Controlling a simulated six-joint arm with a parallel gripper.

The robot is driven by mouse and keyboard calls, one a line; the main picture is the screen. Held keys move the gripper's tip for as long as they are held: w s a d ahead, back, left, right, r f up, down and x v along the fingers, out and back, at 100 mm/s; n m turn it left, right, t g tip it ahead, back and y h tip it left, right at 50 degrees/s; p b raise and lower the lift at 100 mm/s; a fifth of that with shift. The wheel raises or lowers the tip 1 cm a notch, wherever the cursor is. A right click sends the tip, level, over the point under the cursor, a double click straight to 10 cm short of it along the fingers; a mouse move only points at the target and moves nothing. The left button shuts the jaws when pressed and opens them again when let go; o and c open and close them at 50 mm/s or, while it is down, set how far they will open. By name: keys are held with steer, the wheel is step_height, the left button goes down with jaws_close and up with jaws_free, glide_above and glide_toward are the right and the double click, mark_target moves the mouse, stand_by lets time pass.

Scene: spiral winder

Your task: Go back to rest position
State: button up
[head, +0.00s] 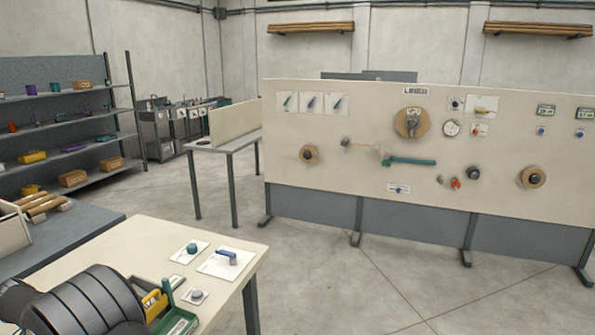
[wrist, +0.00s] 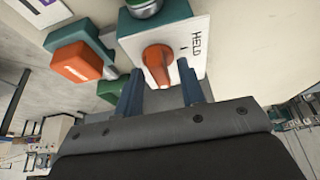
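In the wrist view my gripper (wrist: 160,75) shows two blue fingers, spread apart. An orange knob (wrist: 156,63) on a white-faced teal box (wrist: 188,35) marked "HELD" appears between the fingertips. Gaps show on both sides of the knob, so the fingers do not look closed on it; I cannot tell how far in front of it they are. In the head view my dark arm fills the lower left corner over the pale table (head: 150,240), and the fingers cannot be made out there.
An orange block on a teal base (wrist: 80,62) is left of the knob in the wrist view. In the head view, a yellow piece (head: 154,303) and a green piece (head: 182,322) lie beside my arm. A large panel (head: 330,180) stands beyond open floor.

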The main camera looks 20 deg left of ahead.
steer(key=v, duration=1.7)
steer(key=x, duration=1.7)
steer(key=shift+w+f, duration=0.1)
steer(key=shift+f, duration=0.05)
steer(key=shift+d+r+n+y, duration=0.1)
steer(key=shift+r+n+y, duration=0.15)
steer(key=shift+n, duration=0.75)
steer(key=n+y, duration=0.1)
steer(key=n, duration=0.2)
steer(key=n+y, duration=0.1)
steer(key=n, duration=0.2)
steer(key=shift+d+g+y, duration=0.1)
steer(key=shift+g+y, duration=0.15)
steer(key=shift+g, duration=0.15)
